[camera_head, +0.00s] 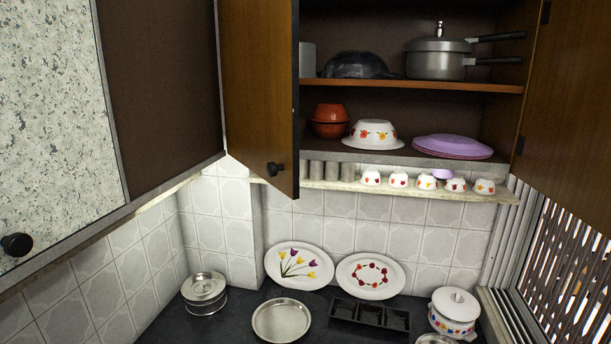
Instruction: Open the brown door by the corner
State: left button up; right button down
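The brown door (257,90) by the corner is a wooden wall-cupboard door with a dark round knob (275,169) low near its free edge. It stands swung outward at an angle, with its knob side facing me. The cupboard interior (375,30) shows to its right. A second brown door (575,100) stands open on the right side of the same cupboard. Neither my left nor my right gripper shows, and nothing touches the knob.
A speckled cupboard door (55,120) and dark brown panel (160,75) fill the left side. Steel tumblers (332,171) and small bowls (425,181) line a ledge below the cupboard. Plates (299,267) and pots (204,293) stand on the dark counter (245,298). A slatted window (570,265) is right.

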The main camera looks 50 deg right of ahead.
aim_at(258, 39)
jog(key=k, duration=0.7)
jog(key=z, duration=0.8)
jog(key=i, duration=0.5)
